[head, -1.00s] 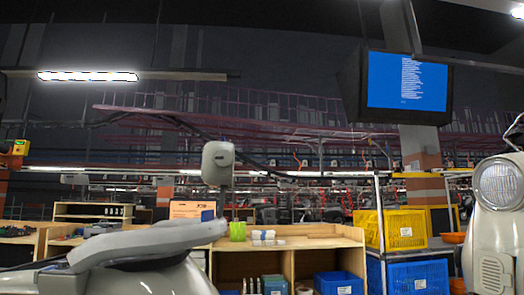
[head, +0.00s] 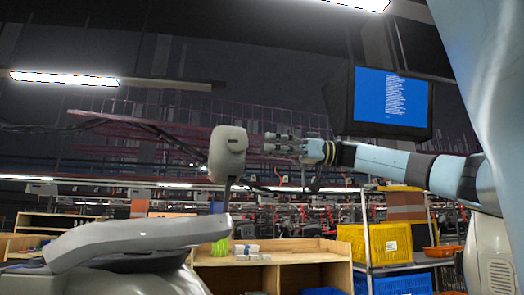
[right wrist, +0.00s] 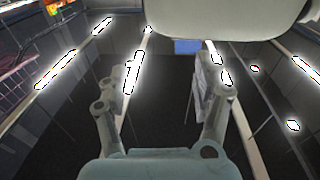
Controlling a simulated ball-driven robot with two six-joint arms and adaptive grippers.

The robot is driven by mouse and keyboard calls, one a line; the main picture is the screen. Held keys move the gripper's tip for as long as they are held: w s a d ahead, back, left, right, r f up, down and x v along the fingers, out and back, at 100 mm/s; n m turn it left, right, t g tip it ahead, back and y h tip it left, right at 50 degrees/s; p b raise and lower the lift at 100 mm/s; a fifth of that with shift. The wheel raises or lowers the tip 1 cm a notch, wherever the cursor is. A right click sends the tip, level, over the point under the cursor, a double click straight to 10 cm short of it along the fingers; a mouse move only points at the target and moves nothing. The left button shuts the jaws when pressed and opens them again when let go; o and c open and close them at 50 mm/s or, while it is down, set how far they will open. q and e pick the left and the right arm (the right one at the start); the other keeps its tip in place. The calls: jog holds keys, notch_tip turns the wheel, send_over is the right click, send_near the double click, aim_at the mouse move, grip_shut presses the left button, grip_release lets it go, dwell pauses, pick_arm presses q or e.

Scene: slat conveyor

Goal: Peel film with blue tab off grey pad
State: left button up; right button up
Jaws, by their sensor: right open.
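My right gripper (head: 268,143) reaches in from the right in the head view, just right of a grey rounded housing on a stem (head: 228,154). A gap to the housing cannot be judged. In the right wrist view its two fingers are spread and empty (right wrist: 163,98). A small blue patch (head: 216,207) shows above the pale grey vehicle body (head: 140,236); I cannot tell whether it is the tab. I cannot make out the film or the grey pad. My left gripper is not in view.
A pale rounded body (right wrist: 215,15) fills the top of the right wrist view, close to the fingers. Behind stand a wooden bench (head: 280,262), a yellow crate (head: 378,243) on a rack and a screen (head: 391,97). A pale vehicle front shows at lower right.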

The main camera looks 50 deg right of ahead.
jog(key=s+a+r+g, duration=0.2)
jog(key=a+r, duration=0.1)
jog(key=shift+n, duration=0.3)
jog(key=p+x, duration=0.3)
jog(key=p, duration=0.1)
jog(key=p+x, duration=0.3)
jog(key=p, duration=0.1)
jog(key=p+x, duration=0.3)
jog(key=p, duration=0.1)
jog(key=shift+a+r, duration=0.1)
jog(key=shift+r, duration=0.15)
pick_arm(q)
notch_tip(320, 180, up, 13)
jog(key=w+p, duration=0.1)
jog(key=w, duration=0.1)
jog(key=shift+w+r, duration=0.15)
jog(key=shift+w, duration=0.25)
pick_arm(e)
jog(key=shift+w+a+f, duration=0.25)
jog(key=shift+w+a, duration=0.1)
jog(key=shift+a, duration=0.1)
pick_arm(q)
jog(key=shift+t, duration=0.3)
pick_arm(e)
jog(key=c, duration=1.4)
